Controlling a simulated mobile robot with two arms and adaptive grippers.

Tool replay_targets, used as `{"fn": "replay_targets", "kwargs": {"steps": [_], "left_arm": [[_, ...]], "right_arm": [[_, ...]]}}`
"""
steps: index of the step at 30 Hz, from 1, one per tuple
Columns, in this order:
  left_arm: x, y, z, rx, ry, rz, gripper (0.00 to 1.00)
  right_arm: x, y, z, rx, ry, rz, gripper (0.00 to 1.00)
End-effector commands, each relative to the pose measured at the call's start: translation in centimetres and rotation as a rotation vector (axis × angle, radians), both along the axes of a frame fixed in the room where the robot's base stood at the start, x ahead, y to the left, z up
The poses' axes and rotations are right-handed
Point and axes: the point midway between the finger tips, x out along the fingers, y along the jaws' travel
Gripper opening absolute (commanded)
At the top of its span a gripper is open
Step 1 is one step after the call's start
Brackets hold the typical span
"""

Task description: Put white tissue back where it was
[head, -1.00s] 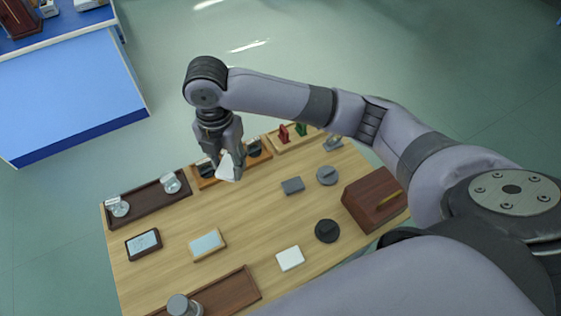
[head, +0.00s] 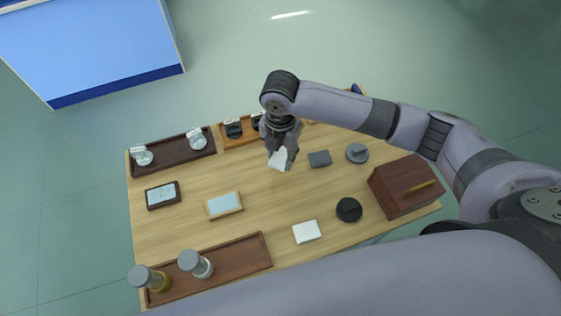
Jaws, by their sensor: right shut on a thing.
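The white tissue (head: 277,159) is a small pale piece in the jaws of my right gripper (head: 283,160). The gripper is shut on it and holds it over the back middle of the wooden table (head: 255,180), in front of the orange-brown tray (head: 226,143). From this angle I cannot tell its exact height above the table. A white flat square pad (head: 306,232) lies near the front edge of the table. My left gripper is not in view.
A dark tray (head: 172,155) with glass pieces stands back left. A brown tray (head: 225,259) with capped jars is at the front left. A reddish-brown box (head: 405,187), black disc (head: 349,210), grey disc (head: 357,153), grey block (head: 319,159) and two framed plates (head: 163,195) (head: 224,205) lie around. The table centre is clear.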

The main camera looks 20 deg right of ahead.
Motion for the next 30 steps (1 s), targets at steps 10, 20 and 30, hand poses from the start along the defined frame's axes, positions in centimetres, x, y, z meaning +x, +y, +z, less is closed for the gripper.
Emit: {"fn": "replay_targets", "kwargs": {"steps": [10,20,30], "left_arm": [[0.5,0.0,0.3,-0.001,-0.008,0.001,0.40],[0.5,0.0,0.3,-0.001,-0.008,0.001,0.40],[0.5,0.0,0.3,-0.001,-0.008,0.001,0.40]], "right_arm": [[-0.1,0.0,-3.5,-0.001,0.004,-0.001,0.15],[0.0,0.0,-5.1,0.000,-0.001,0.001,0.15],[0.0,0.0,-5.4,0.000,0.000,0.001,0.49]]}}
